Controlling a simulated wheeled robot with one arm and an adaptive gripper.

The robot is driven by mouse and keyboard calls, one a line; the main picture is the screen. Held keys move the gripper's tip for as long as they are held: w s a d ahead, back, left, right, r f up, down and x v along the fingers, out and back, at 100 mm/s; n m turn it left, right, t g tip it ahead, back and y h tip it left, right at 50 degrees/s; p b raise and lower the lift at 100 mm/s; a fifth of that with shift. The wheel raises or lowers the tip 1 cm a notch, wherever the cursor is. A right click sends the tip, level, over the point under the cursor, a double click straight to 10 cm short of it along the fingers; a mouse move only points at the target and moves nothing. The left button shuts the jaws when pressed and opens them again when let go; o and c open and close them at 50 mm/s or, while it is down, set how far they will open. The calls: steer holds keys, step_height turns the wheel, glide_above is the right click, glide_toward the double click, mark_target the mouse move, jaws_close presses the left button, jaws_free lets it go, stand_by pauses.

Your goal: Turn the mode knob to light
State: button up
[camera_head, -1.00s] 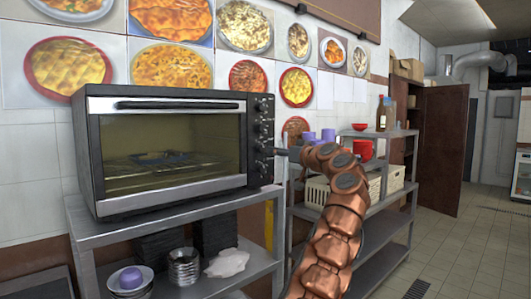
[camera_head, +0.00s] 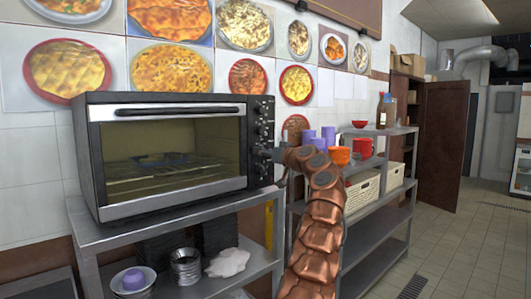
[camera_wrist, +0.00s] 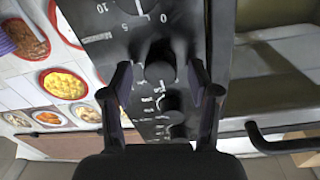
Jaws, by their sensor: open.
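The toaster oven (camera_head: 170,150) stands on a metal shelf, its door closed. Its black control panel (camera_head: 262,120) has a column of knobs on the right side. My gripper (camera_head: 272,155) is at the lower part of that panel, small and partly hidden by my arm. In the wrist view, the panel appears upside down. My open gripper (camera_wrist: 161,80) has one finger on each side of a black knob (camera_wrist: 160,66), with gaps visible. Further knobs (camera_wrist: 171,100) lie below it in the picture, and a numbered dial is at the top edge. I cannot tell which is the mode knob.
A metal rack (camera_head: 375,215) with cups, an orange mug (camera_head: 340,155) and a white basket (camera_head: 362,190) stands close on the right. Bowls (camera_head: 133,280) sit on the shelf below the oven. The floor at far right is open.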

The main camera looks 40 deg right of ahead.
steer(key=c, duration=1.2)
steer(key=shift+o, duration=0.2)
steer(key=shift+r, duration=0.1)
steer(key=m+p, duration=0.7)
steer(key=m, duration=0.2)
steer(key=shift+r+p, duration=0.1)
steer(key=shift+p, duration=0.2)
steer(key=shift+d+m, duration=0.1)
steer(key=shift+m, duration=0.3)
steer(key=o, duration=1.2)
steer(key=shift+c, duration=0.2)
